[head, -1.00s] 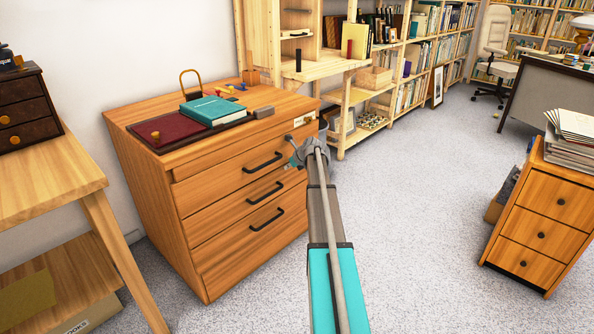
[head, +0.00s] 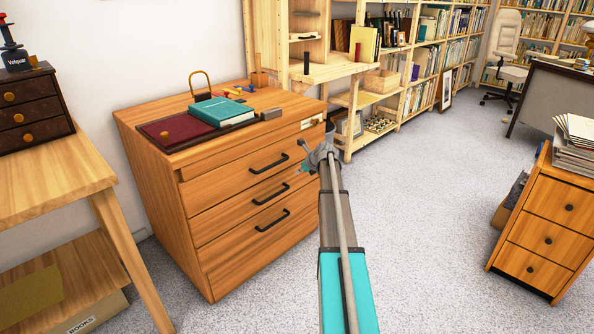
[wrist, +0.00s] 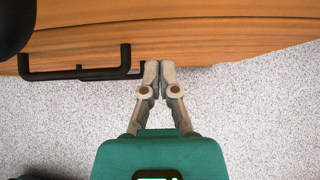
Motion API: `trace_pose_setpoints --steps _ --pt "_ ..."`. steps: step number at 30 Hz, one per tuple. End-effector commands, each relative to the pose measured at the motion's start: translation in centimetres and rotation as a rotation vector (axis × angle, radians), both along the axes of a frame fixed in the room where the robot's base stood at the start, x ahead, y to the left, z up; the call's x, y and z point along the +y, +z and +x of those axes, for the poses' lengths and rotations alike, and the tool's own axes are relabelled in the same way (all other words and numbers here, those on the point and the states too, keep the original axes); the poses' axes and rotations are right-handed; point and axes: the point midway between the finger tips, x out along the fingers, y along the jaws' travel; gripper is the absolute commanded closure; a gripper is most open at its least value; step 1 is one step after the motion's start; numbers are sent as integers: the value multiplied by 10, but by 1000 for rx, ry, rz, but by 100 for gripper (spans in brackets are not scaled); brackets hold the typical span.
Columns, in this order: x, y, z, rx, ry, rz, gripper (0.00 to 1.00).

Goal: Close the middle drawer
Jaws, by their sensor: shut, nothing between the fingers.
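The wooden chest (head: 160,218) stands left of centre in the head view, with three drawer fronts bearing black bar handles. The middle drawer (head: 225,217) has the middle handle (head: 271,195). Its front looks nearly level with its neighbours; I cannot tell whether a small gap remains. My gripper (head: 317,160) is at the chest's right front edge and partly hides it. In the wrist view my gripper (wrist: 160,66) is shut and empty, its fingertips at the edge of a wooden front, just right of a black handle (wrist: 76,74). Whether they touch is unclear.
A teal book (head: 221,111) and a dark red one (head: 174,130) lie on the chest. A wooden table (head: 50,185) is close on the left. A small drawer cabinet (head: 545,235) with papers stands at right. Carpet (head: 430,210) between is clear.

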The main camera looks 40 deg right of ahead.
Motion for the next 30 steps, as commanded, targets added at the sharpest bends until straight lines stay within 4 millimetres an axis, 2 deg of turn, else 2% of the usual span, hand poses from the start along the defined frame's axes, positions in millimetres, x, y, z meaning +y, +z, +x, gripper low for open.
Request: trace_pose_setpoints --steps 1,3,18,30 --pt "-1 0 -8 0 -2 1 100" --pt "-4 12 -14 0 -4 1 100" --pt "-12 53 -56 1 -5 1 100" --pt "-15 71 -74 1 -4 -1 100"
